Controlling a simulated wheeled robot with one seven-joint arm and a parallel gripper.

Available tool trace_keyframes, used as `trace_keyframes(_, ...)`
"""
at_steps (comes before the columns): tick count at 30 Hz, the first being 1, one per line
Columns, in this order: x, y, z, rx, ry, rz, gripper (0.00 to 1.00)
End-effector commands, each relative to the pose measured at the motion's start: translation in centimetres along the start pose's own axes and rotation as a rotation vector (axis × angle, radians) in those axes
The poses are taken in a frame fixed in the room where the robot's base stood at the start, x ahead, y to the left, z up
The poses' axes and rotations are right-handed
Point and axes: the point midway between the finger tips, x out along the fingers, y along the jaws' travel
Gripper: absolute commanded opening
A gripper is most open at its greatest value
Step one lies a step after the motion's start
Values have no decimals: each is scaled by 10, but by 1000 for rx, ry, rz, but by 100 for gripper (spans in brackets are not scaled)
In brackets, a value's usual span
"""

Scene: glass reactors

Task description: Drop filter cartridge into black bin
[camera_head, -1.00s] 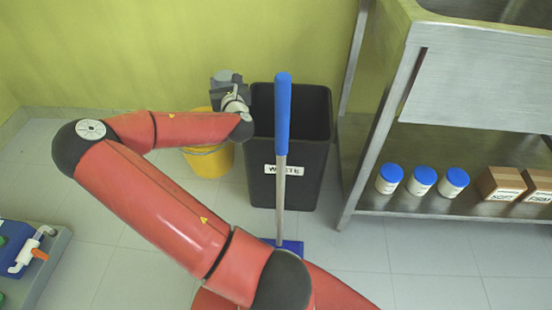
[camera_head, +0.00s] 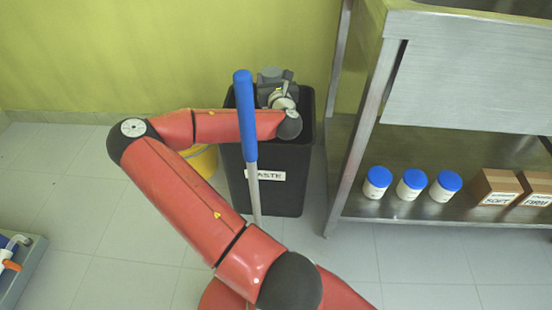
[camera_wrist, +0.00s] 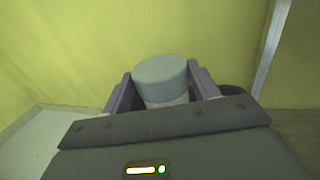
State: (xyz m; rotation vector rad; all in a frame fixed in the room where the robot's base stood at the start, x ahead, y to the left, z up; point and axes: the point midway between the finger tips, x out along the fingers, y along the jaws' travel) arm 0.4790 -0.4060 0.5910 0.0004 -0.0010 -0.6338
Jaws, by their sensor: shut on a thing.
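The filter cartridge (camera_wrist: 162,72) is a pale cylinder with a flat grey-blue top. In the wrist view it stands between the two fingers of my gripper (camera_wrist: 161,84), which is shut on it. In the head view my gripper (camera_head: 275,78) is over the opening of the black bin (camera_head: 283,192), near its back rim. The bin is tall, with a white label that is partly covered by a pole. My forearm crosses the bin's front and hides part of the opening. How high the cartridge is above the rim is hard to tell.
A blue-handled pole (camera_head: 246,115) stands in front of the bin. A yellow bucket (camera_head: 205,162) is left of it, partly behind my arm. A metal bench (camera_head: 440,75) with blue-lidded jars (camera_head: 411,184) and brown boxes (camera_head: 497,186) stands to the right.

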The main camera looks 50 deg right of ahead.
Motion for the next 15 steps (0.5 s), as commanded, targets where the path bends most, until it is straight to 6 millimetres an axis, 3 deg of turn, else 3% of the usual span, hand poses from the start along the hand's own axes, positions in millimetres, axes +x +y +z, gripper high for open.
trace_keyframes(15,0,0,-54,-1,0,-1,20)
